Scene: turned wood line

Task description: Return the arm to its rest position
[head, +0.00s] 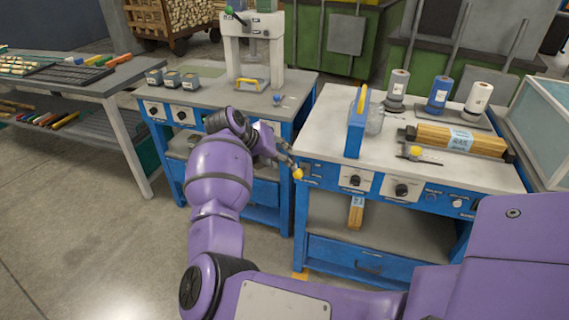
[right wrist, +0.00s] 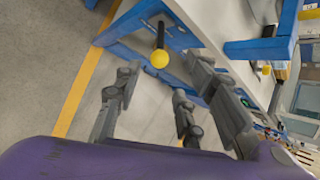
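My right arm reaches across the head view from the lower right, and its gripper (head: 278,152) is by the right front corner of the press bench. In the right wrist view my right gripper (right wrist: 166,78) has its grey fingers spread apart with nothing held between them. A yellow ball knob (right wrist: 160,59) on a black lever shows just beyond the fingertips; it cannot be told whether they touch. The knob also shows in the head view (head: 297,174), below the gripper. My left gripper is not in view.
The press bench (head: 210,93) carries a white press (head: 253,48) and small bins. The right bench (head: 320,132) holds a blue-framed device (head: 356,124), spools and wooden bars. A grey rack (head: 117,80) stands left. Open floor (head: 90,220) lies at lower left.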

